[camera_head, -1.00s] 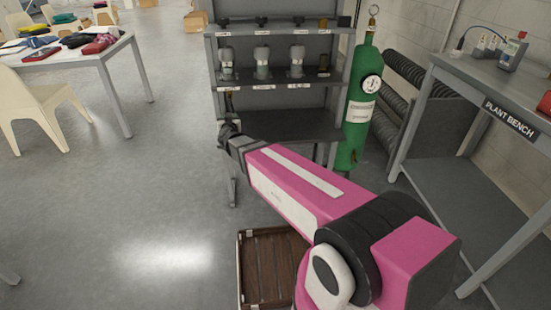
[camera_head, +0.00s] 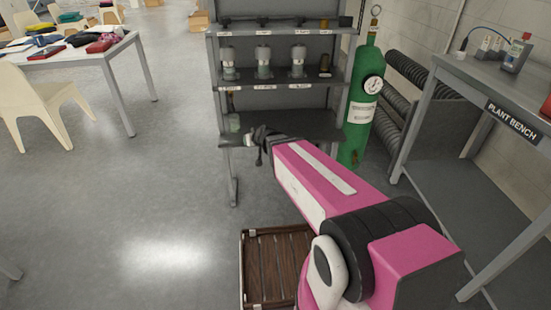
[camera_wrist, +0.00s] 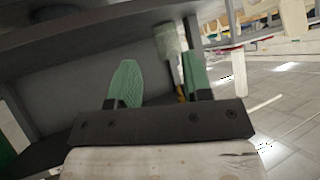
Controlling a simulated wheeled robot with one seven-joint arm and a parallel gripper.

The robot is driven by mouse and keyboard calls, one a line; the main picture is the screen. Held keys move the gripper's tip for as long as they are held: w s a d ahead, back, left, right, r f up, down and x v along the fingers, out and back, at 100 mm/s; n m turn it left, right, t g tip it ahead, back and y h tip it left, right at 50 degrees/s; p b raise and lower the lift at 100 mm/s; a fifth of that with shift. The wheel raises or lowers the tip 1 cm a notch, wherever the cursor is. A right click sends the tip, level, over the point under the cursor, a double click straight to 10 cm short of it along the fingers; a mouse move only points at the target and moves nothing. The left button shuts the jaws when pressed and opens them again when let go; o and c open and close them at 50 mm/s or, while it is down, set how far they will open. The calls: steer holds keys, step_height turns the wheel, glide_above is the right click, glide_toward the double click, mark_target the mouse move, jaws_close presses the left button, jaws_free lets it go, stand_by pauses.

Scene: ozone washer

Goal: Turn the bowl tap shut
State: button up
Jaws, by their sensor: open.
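A pale green-grey bowl unit (camera_head: 232,122) hangs at the left of the rack's lower bay, just left of my gripper (camera_head: 258,142). In the wrist view a pale cylinder (camera_wrist: 170,42), which looks like the same unit, shows beyond my gripper (camera_wrist: 160,80), close to the right finger. A small yellow piece (camera_wrist: 181,93) shows below it, partly behind that finger; I cannot tell whether it is the tap or how it is turned. My gripper's two green finger pads stand apart with nothing visible held between them.
The grey rack (camera_head: 300,88) holds several grey-topped units on its middle shelf. A green gas cylinder (camera_head: 357,138) stands at its right. A slatted wooden crate (camera_head: 275,265) lies on the floor in front. The plant bench (camera_head: 480,85) is at right; open floor lies left.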

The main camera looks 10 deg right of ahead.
steer(key=s+d+f+g+h, duration=0.1)
steer(key=s+d+f+g, duration=0.3)
steer(key=s+d, duration=0.4)
steer(key=shift+d+m+g+h, duration=0.4)
steer(key=shift+d, duration=0.05)
steer(key=shift+f, duration=0.1)
